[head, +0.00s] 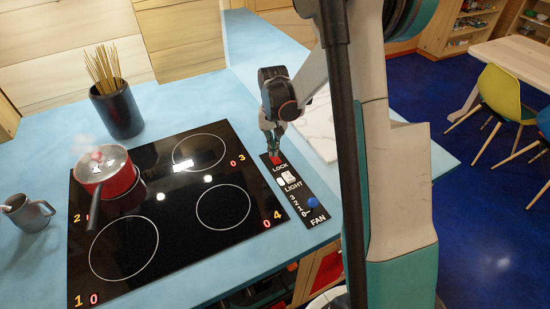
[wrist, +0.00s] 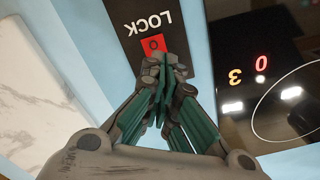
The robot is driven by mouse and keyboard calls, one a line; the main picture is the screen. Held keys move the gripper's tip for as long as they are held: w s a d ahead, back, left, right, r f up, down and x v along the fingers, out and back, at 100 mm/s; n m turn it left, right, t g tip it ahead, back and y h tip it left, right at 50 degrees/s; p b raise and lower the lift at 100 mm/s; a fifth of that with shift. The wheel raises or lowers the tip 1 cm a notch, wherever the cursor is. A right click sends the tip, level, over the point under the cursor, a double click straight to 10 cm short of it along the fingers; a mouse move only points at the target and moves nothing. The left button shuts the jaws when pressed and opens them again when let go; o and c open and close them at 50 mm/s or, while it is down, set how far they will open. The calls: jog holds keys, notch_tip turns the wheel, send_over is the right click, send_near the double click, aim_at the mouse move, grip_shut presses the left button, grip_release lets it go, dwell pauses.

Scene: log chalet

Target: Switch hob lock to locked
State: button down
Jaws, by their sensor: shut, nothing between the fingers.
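The hob lock is a red switch (head: 277,160) at the far end of a black control strip (head: 294,215), beside the word LOCK. In the wrist view the red switch (wrist: 153,44) shows a small mark, and the fingertips partly cover its lower edge. My gripper (head: 273,146) is shut and empty, pointing down right at the switch. In the wrist view my gripper (wrist: 166,65) has its fingertips together at the switch's edge. I cannot tell whether they touch it. The black glass hob (head: 170,225) lies left of the strip, with red zone digits lit.
The strip also has a white LIGHT switch (head: 287,178) and a blue FAN knob (head: 313,202). A steaming red pot (head: 118,184) stands on the hob. A dark spaghetti holder (head: 118,108) and grey mug (head: 27,213) stand on the blue counter. A white marble board (head: 319,128) lies close right.

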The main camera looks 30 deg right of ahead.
jog(key=shift+f+b, duration=0.65)
jog(key=shift+f, duration=0.25)
dwell(0.3)
jog(key=shift+r, duration=0.1)
jog(key=shift+r+p, duration=2)
jog(key=shift+r, duration=1.45)
jog(key=s+a+r+n+t+b, duration=0.3)
jog(key=s+a+r, duration=0.5)
jog(key=r, duration=0.4)
jog(key=s+a+n+t+b, duration=0.2)
jog(key=s+a+n+t, duration=0.1)
jog(key=s, duration=1.2)
jog(key=shift+a+t, duration=0.5)
jog(key=shift+a, duration=0.05)
